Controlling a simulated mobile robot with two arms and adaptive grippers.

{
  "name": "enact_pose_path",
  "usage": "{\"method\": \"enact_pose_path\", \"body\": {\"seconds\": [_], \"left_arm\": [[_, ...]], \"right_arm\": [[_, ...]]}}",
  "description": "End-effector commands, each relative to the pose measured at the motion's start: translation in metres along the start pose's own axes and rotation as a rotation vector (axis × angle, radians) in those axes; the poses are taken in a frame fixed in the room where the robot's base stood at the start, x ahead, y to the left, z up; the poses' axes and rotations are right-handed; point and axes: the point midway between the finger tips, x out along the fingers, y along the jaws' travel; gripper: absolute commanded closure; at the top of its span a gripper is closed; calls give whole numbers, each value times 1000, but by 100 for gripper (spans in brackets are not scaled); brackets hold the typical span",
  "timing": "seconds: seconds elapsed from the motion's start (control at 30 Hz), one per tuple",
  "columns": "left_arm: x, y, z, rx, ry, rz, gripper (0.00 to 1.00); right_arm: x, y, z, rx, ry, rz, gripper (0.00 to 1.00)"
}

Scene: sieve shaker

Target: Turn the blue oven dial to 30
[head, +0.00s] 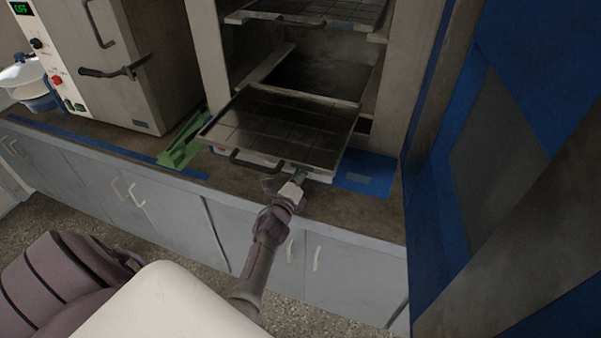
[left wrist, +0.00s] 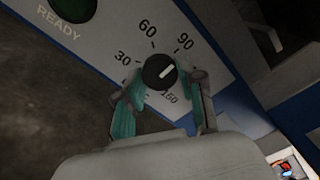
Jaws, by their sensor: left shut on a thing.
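The oven dial (left wrist: 158,72) is a round black knob with a white mark, on a pale panel edged in blue. Printed numbers around it include 30, 60, 90 and 160. Its white mark slants toward the upper right, on the 90 side and away from 30. My left gripper (left wrist: 160,92) has its teal-padded fingers on either side of the knob, shut on it. In the head view my left gripper (head: 294,183) is at the oven's lower front, under the pulled-out rack, and hides the dial. My right gripper is not in view.
A wire rack with a handle (head: 258,163) juts out just above my left gripper. A dark green READY lamp (left wrist: 74,6) sits beside the dial. A green object (head: 182,142) and a white oven (head: 100,80) stand left.

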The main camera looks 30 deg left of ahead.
Motion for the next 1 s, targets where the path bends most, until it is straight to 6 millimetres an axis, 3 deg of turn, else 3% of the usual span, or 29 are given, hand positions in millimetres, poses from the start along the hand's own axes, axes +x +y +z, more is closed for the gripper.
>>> {"method": "enact_pose_path", "body": {"seconds": [0.37,1.0], "left_arm": [[0,1,0,-148,0,2,97],[0,1,0,-741,0,2,97]], "right_arm": [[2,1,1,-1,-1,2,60],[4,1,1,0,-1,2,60]]}}
